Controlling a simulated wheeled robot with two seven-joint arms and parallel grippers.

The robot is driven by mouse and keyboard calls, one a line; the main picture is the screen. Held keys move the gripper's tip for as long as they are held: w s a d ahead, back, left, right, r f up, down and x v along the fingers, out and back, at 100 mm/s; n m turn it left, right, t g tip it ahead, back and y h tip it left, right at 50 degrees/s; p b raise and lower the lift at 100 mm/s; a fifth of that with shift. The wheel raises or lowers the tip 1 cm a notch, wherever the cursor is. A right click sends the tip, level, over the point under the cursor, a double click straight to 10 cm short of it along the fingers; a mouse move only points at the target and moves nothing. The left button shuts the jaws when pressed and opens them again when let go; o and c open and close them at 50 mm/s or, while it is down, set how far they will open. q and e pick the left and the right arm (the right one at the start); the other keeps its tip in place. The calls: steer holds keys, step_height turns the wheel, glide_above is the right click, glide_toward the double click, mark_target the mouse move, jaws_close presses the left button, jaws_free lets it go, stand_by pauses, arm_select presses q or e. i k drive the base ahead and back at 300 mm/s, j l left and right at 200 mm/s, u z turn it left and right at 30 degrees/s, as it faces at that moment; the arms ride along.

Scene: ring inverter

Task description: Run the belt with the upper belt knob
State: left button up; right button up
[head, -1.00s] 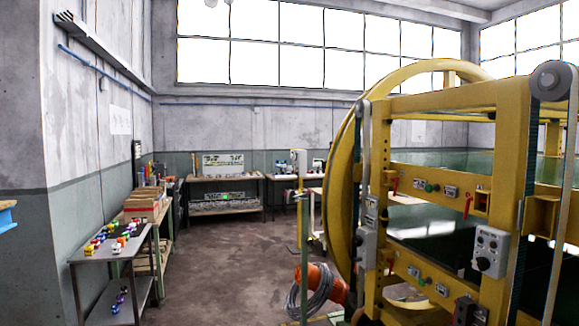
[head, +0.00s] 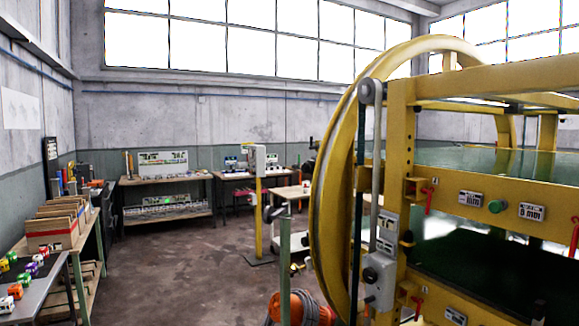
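The yellow ring inverter (head: 335,176) fills the right side of the head view. A round green knob (head: 497,206) sits between two white label plates on its upper yellow beam. I cannot tell for sure if this is the upper belt knob. A dark green belt surface (head: 470,162) lies above that beam, and a second one (head: 490,265) lies below it. A grey control box (head: 379,279) is fixed to the near post. Red levers show on the frame. Neither of my grippers is in view.
An orange cable reel (head: 299,308) and a thin green post (head: 285,265) stand at the ring's left. Workbenches (head: 165,180) line the back wall. The middle floor (head: 190,265) is clear.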

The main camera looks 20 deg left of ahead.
mark_target(306, 168)
steer(key=i+j, duration=0.35)
steer(key=j, duration=0.15)
steer(key=i+j, duration=0.35)
steer(key=j, duration=0.2)
steer(key=i+j, duration=0.35)
steer(key=j, duration=0.15)
